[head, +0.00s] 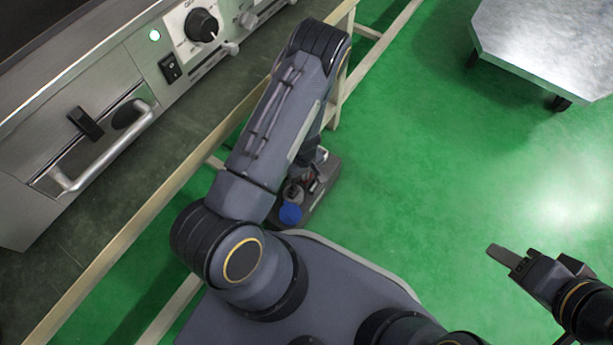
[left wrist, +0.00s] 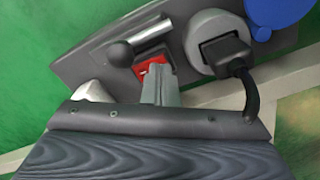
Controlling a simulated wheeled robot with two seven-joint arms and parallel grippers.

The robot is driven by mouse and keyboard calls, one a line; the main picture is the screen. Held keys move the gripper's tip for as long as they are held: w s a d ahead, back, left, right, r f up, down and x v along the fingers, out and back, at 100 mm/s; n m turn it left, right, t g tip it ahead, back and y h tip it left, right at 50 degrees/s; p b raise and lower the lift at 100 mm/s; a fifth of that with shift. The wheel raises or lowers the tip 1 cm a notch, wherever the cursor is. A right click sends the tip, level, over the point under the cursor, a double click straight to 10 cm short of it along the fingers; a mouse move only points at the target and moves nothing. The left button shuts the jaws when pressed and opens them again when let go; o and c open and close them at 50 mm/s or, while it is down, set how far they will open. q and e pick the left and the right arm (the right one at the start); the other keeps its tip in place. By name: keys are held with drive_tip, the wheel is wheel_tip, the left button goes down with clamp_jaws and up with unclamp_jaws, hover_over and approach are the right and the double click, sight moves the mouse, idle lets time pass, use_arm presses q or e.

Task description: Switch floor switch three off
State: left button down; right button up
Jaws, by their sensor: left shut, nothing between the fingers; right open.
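A dark grey floor switch box (head: 325,178) lies on the green floor below my left forearm, partly hidden by it. In the left wrist view the box (left wrist: 85,62) carries a red switch (left wrist: 146,68) in a dark recess and a dark ball-ended lever (left wrist: 120,54). My left gripper (left wrist: 158,76) is shut and empty, its fingertips at the red switch; whether they touch it is unclear. In the head view the left gripper is mostly hidden by the arm. My right gripper (head: 510,260) is open and empty over bare floor at right. No number shows on the box.
A black plug (left wrist: 222,48) with a cord and a blue cap (left wrist: 275,12) sit beside the red switch. A steel oven with a handle (head: 108,148) stands on a wooden-edged bench at left. A metal table (head: 545,45) stands upper right. The floor at right is clear.

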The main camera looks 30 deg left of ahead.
use_arm(q)
drive_tip(key=shift+f, duration=0.3)
wheel_tip(320, 180, up, 7)
drive_tip(key=p, duration=0.5)
drive_tip(key=shift+r+p, duration=0.1)
drive_tip(key=shift+p, duration=0.2)
idle(0.6)
